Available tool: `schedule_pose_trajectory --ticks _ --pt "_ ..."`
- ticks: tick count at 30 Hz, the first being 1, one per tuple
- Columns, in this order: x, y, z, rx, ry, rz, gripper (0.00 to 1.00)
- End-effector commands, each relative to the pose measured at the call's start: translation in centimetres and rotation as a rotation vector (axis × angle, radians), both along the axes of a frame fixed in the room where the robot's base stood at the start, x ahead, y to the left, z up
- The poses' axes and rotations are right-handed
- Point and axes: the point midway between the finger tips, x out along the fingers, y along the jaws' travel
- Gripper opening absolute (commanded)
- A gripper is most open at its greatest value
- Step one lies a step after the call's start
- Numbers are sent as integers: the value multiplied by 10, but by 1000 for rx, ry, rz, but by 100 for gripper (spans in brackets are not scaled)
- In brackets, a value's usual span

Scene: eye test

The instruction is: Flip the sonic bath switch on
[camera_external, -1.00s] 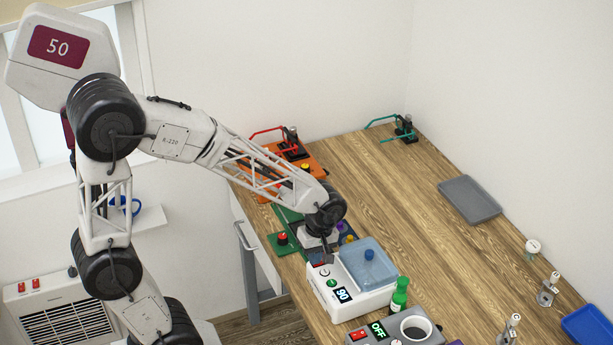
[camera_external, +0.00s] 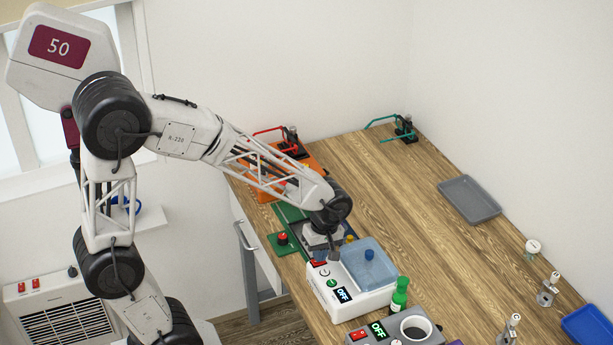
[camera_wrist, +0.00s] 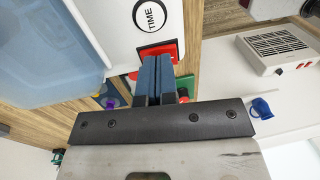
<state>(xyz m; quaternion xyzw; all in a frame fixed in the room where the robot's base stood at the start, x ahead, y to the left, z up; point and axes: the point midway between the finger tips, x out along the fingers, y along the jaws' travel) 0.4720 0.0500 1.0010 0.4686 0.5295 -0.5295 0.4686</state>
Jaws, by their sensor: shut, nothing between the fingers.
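The sonic bath (camera_external: 365,306) is a white box with a translucent blue tank (camera_external: 372,267) on top. Its display (camera_external: 343,295) reads OFF. Its red switch (camera_external: 318,263) sits at the far end of the front panel, by the TIME knob (camera_external: 324,272) and a green button (camera_external: 332,283). In the wrist view the red switch (camera_wrist: 150,50) shows just beyond my fingertips, partly covered by them. My gripper (camera_external: 334,256) is shut and empty beside the switch; it also shows in the wrist view (camera_wrist: 158,60). I cannot tell whether the fingers touch the switch.
A green bottle (camera_external: 400,293) stands right of the bath. A grey device (camera_external: 378,342) with its own red switch and OFF display is in front. A green plate with a red button (camera_external: 282,238) lies behind left. The table's middle is clear up to a grey tray (camera_external: 469,200).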

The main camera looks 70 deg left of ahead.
Motion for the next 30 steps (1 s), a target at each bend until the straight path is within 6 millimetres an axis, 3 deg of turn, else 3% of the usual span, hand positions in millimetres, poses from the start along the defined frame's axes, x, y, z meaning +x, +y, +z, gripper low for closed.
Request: schedule_pose_trajectory --ticks 14,20,30 --pt "1 0 10 0 0 0 0" --pt "4 0 33 0 -2 0 0" --pt "11 0 90 0 -2 0 0"
